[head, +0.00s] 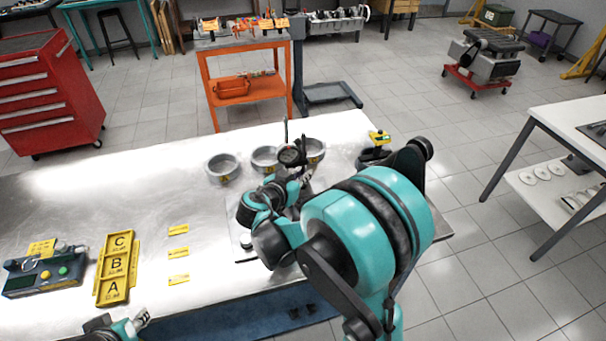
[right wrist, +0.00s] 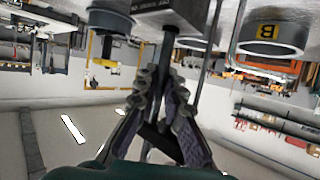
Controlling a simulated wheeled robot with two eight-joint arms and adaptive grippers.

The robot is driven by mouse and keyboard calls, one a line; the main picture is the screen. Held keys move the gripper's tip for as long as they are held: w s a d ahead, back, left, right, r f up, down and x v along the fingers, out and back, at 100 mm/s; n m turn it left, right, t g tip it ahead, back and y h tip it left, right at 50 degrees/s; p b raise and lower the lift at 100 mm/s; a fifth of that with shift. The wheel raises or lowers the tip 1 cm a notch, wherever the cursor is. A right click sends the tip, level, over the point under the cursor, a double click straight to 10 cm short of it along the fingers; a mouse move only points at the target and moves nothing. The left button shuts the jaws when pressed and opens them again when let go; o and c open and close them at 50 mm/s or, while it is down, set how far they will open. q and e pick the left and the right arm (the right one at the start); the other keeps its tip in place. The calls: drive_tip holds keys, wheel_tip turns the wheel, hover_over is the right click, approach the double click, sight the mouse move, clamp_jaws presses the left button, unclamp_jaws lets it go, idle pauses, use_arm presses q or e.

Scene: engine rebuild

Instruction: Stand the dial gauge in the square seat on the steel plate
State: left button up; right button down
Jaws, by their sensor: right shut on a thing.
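The dial gauge (head: 289,155) has a round dark dial on a thin upright post and shows near the middle of the table in the head view. My right gripper (head: 304,190) is shut on its post. In the right wrist view, which is upside down, the fingers (right wrist: 165,108) close around the post, and a grey block (right wrist: 155,10) is at the post's end. The steel plate (head: 240,248) lies on the table, mostly hidden behind my right arm. I cannot see the square seat. My left gripper (head: 142,318) is at the bottom left, only partly in view.
Several grey rings (head: 222,168) stand behind the gauge; one tagged B (right wrist: 268,35) shows in the wrist view. A yellow-topped device (head: 378,140) is to the right.

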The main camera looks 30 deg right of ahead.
drive_tip(key=shift+f+b, duration=0.25)
drive_tip(key=shift+b, duration=0.05)
idle(0.4)
drive_tip(key=c, duration=1.6)
unclamp_jaws()
drive_tip(key=shift+o, duration=0.2)
drive_tip(key=v, duration=1.2)
